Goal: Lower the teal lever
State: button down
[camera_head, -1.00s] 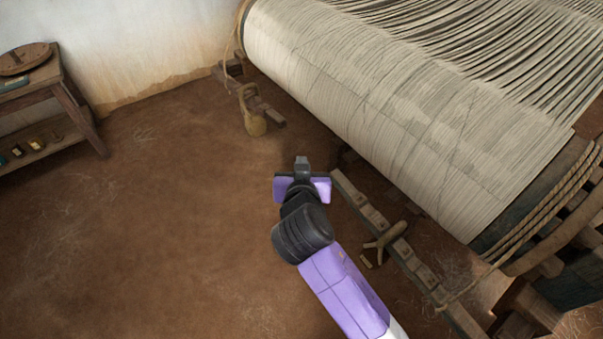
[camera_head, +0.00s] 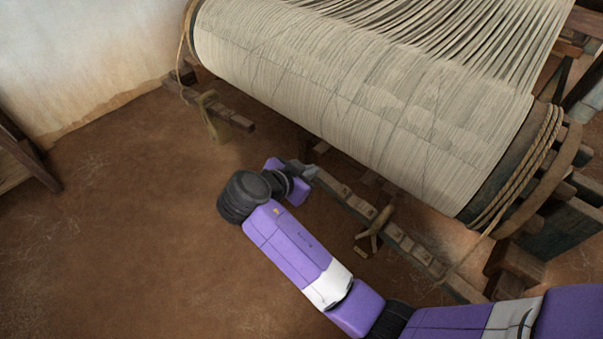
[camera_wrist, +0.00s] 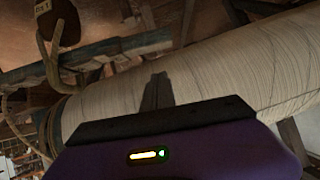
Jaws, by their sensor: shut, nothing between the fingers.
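I cannot pick out a clear teal lever in either view. A dull blue-green bar (camera_wrist: 135,45) crosses behind the warp roll in the wrist view; whether it is the lever I cannot tell. My gripper (camera_head: 309,172) is low over the floor in the head view, at the upper end of a notched wooden rail and below the warp roll (camera_head: 350,85). Its fingers (camera_wrist: 157,90) are together and empty, pointing toward the pale roll (camera_wrist: 215,75) in the wrist view.
The notched wooden rail (camera_head: 420,252) runs down to the right, with a forked wooden piece (camera_head: 374,229) beside it. A rope-wrapped roll end (camera_head: 530,165) is at right. A dark tag (camera_wrist: 58,27) hangs at upper left. Open floor (camera_head: 120,230) lies left.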

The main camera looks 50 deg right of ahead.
jog(key=w+d+f, duration=0.1)
jog(key=d+f, duration=0.3)
jog(key=f, duration=0.2)
jog(key=shift+f, duration=0.1)
